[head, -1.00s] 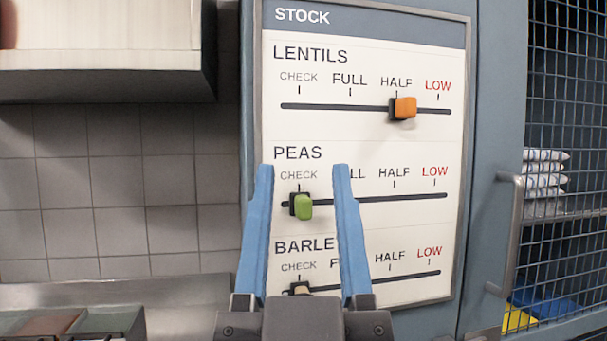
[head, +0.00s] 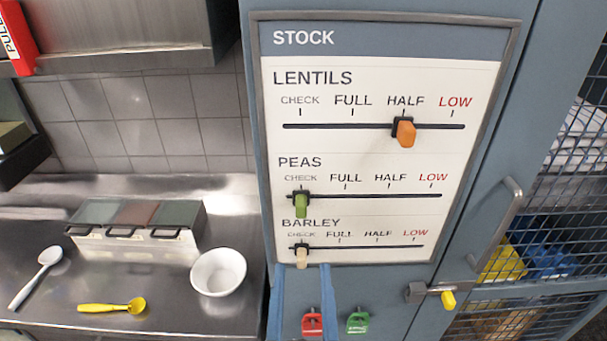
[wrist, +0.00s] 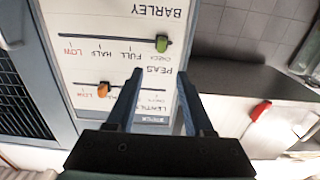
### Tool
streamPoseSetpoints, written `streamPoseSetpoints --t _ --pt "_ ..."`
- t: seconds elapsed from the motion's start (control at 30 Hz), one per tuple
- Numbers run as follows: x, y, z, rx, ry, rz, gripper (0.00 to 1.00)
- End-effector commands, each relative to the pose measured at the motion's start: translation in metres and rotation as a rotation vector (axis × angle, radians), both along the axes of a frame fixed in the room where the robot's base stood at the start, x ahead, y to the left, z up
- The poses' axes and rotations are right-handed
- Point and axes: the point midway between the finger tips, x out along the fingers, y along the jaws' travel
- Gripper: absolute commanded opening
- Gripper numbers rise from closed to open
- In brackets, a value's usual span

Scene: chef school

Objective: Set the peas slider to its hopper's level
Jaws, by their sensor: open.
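The STOCK board (head: 390,38) has rows for LENTILS, PEAS and BARLEY, each marked CHECK, FULL, HALF and LOW. The green peas slider (head: 301,205) sits at CHECK, at the left end of its track. It also shows in the wrist view (wrist: 162,43), where the board appears upside down. My gripper (head: 302,268) is open, its blue fingers low in the head view, below the peas row. In the wrist view my gripper (wrist: 158,75) has nothing between its fingers, and the peas slider lies beyond the tips. I cannot identify a peas hopper.
The orange lentils slider (head: 405,133) is at HALF, and the cream barley slider (head: 301,258) is at CHECK. A lidded three-part box (head: 137,245), white bowl (head: 218,272) and spoons are on the left counter. Red (head: 312,324) and green (head: 357,322) tags are below the board. A door handle (head: 497,225) protrudes at right.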

Motion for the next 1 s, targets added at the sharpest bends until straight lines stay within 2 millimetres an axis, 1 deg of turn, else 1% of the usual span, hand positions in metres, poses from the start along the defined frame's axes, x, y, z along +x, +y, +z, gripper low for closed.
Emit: streamPoseSetpoints --t 0.03,0.17,0.53,0.57,0.6,0.8,1.0 --pt "-0.001 0.0 0.002 0.001 0.009 0.0 0.53" --pt "0.0 0.0 -0.003 0.001 0.012 0.0 0.53" --pt "0.025 0.0 -0.005 0.001 0.005 -0.001 0.53" --pt "0.032 0.0 0.001 0.001 0.011 -0.001 0.53" --pt "0.041 0.0 0.003 0.0 0.012 -0.001 0.53" --pt "0.078 0.0 0.004 0.0 0.012 -0.001 0.53" --pt "0.108 0.0 0.002 0.001 0.013 -0.001 0.53"
